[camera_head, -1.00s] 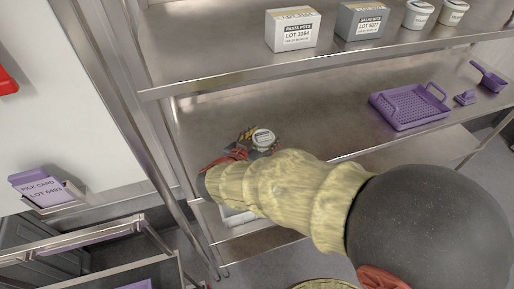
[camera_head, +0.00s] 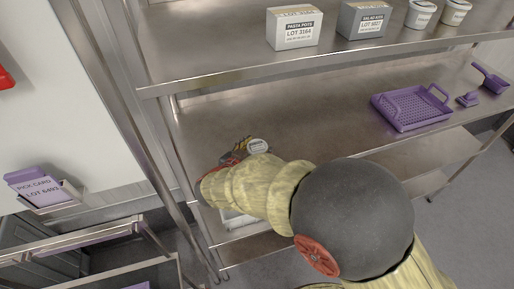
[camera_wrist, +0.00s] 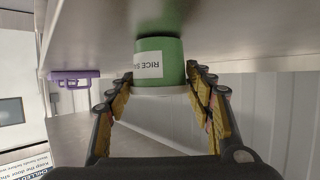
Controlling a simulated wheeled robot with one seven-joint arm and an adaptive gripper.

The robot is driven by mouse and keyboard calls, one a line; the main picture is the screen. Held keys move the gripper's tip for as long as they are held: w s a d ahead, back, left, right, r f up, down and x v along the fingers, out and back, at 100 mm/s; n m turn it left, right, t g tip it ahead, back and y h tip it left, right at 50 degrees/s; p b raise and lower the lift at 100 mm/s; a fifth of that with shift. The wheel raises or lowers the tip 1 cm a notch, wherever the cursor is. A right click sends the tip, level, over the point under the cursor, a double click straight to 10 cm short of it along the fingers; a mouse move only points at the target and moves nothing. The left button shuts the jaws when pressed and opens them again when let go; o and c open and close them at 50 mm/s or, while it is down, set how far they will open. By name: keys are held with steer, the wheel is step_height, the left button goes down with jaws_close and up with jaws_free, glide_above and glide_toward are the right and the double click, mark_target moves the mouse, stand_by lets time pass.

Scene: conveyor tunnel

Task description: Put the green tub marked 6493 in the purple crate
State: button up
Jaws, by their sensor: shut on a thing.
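The green tub (camera_wrist: 158,58) with a pale lid sits between the fingers of my gripper (camera_wrist: 160,88) in the wrist view, which shows the scene upside down. My gripper is shut on it. Its white label reads "RICE SA…"; the lot number is not readable. In the head view the tub's lid (camera_head: 257,145) shows beside my gripper (camera_head: 238,154), near the front left of the middle shelf; my arm hides the tub's side. I cannot tell whether its base touches the shelf. A purple basket-like tray (camera_head: 411,108) with handles stands farther right on that shelf.
A purple pick card (camera_head: 38,189) reading LOT 6493 hangs at left. The upper shelf holds two boxes (camera_head: 293,28) (camera_head: 362,20) and two white tubs (camera_head: 421,13) (camera_head: 455,11). A purple scoop (camera_head: 490,78) lies right of the tray. The shelf between is clear. A metal trolley (camera_head: 85,238) stands lower left.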

steer(key=o, duration=1.7)
steer(key=shift+f, duration=0.1)
